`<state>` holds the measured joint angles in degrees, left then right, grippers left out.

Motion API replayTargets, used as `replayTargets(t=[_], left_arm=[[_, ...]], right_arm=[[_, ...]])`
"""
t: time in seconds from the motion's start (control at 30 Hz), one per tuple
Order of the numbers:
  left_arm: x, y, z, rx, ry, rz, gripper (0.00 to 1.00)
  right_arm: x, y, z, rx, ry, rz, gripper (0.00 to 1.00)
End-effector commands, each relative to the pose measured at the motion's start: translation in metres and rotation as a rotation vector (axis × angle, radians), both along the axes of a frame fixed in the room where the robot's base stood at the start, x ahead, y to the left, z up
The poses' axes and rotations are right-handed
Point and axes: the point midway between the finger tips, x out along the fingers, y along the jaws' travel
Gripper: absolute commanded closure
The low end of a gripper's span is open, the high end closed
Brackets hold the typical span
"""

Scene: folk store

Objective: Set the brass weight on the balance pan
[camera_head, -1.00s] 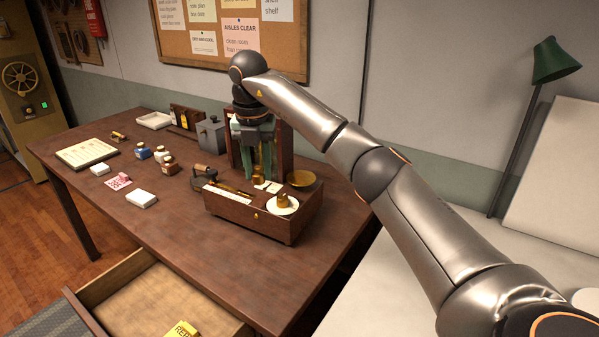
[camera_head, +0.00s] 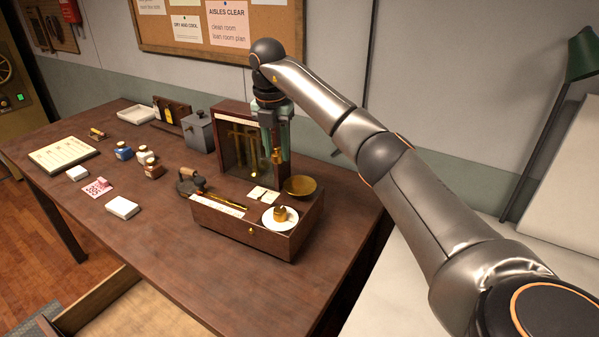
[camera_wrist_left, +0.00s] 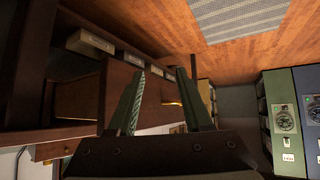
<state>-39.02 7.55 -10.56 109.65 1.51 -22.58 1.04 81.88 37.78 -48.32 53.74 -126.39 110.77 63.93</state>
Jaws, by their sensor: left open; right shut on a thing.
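My right gripper (camera_head: 277,152) points down and is shut on a small brass weight (camera_head: 277,157), held in the air above the back of a wooden balance box (camera_head: 236,226). On the box, an empty-looking brass pan (camera_head: 301,186) sits at the back right, below and to the right of the held weight. A white dish (camera_head: 270,222) at the front right carries another brass piece (camera_head: 281,213). My left gripper (camera_wrist_left: 163,104) shows only in the left wrist view. It is open and empty, near dark wooden furniture.
A glass-fronted case (camera_head: 240,150) stands close behind the held weight. A grey canister (camera_head: 198,133), small bottles (camera_head: 123,151) and a white block (camera_head: 122,207) are on the table to the left. The front of the table (camera_head: 215,270) is clear. A drawer (camera_head: 110,300) hangs open below.

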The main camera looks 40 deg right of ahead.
Motion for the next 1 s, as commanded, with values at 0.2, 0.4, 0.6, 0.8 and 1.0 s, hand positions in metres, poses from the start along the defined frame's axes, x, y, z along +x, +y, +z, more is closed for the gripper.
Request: replayTargets(t=[0.2, 0.4, 0.6, 0.8, 1.0], left_arm=[[0.000, 0.000, 0.009, 0.000, 0.000, 0.000, 0.50], [0.000, 0.000, 0.012, 0.000, 0.000, 0.000, 0.50], [0.000, 0.000, 0.018, 0.000, -0.001, 0.000, 0.50], [0.001, 0.000, 0.023, 0.000, -0.001, 0.000, 0.50], [0.001, 0.000, 0.022, 0.000, -0.002, 0.000, 0.50]], right_arm=[[-0.005, -0.041, -0.037, 0.000, 0.004, -0.002, 1.00], [-0.005, -0.055, -0.055, 0.002, -0.001, 0.001, 1.00], [-0.007, -0.065, -0.075, 0.000, 0.005, 0.002, 1.00], [-0.006, -0.065, -0.096, 0.001, 0.001, 0.002, 1.00], [-0.006, -0.065, -0.097, 0.000, -0.001, 0.002, 1.00]])
